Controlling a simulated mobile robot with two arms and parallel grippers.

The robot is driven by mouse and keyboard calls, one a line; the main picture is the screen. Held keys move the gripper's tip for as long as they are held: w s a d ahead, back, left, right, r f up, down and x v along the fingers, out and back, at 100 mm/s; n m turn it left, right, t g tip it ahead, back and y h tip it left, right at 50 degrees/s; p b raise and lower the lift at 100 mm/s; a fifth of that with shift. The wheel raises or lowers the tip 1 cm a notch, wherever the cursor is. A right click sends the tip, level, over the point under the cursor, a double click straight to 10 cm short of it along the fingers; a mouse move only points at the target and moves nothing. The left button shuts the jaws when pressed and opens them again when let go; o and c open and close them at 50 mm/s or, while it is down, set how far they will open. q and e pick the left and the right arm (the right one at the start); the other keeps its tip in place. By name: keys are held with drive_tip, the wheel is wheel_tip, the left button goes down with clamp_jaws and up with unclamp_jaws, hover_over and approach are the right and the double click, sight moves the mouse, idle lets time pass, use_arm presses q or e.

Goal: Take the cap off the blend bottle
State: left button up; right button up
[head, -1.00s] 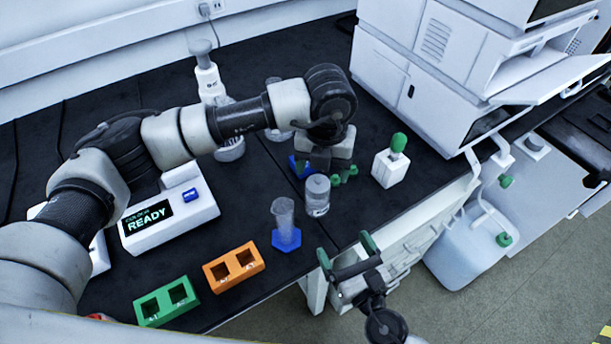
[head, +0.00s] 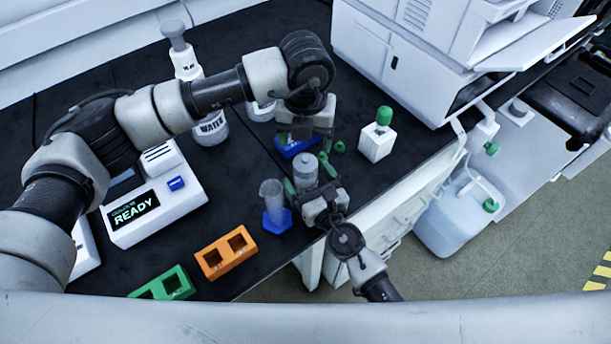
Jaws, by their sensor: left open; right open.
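The blend bottle appears to be the small clear bottle (head: 305,178) with a grey cap (head: 305,160), upright near the table's front edge; its label cannot be read. My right gripper (head: 308,178) is open at the bottle from the front, with its green fingers on either side of it. Whether they touch the glass cannot be told. The gripper body hides the bottle's lower right part. My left gripper (head: 328,153) is open just behind the bottle, pointing down with green fingertips low beside the cap. The cap is on the bottle.
A measuring cylinder on a blue base (head: 274,212) stands close left of the bottle. A blue holder (head: 294,146) is partly hidden behind my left gripper. An orange rack (head: 225,255) and READY device (head: 150,205) lie left.

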sight(305, 160)
drive_tip(key=shift+w, duration=0.15)
drive_tip(key=shift+c, duration=0.5)
drive_tip(key=c, duration=1.2)
use_arm(q)
drive_tip(key=shift+o, duration=0.7)
use_arm(e)
drive_tip(key=shift+c, duration=0.4)
use_arm(q)
drive_tip(key=shift+o, duration=0.2)
drive_tip(key=s+r+t, duration=0.3)
drive_tip(key=s+t, duration=0.1)
drive_tip(key=shift+s+a+r+h, duration=0.3)
drive_tip(key=shift+s+a+r, duration=0.05)
drive_tip(key=shift+a, duration=0.05)
drive_tip(key=x, duration=1.1)
drive_tip(key=shift+w+d+f, duration=0.1)
drive_tip(key=shift+w+f, duration=0.2)
drive_tip(key=c, duration=1.1)
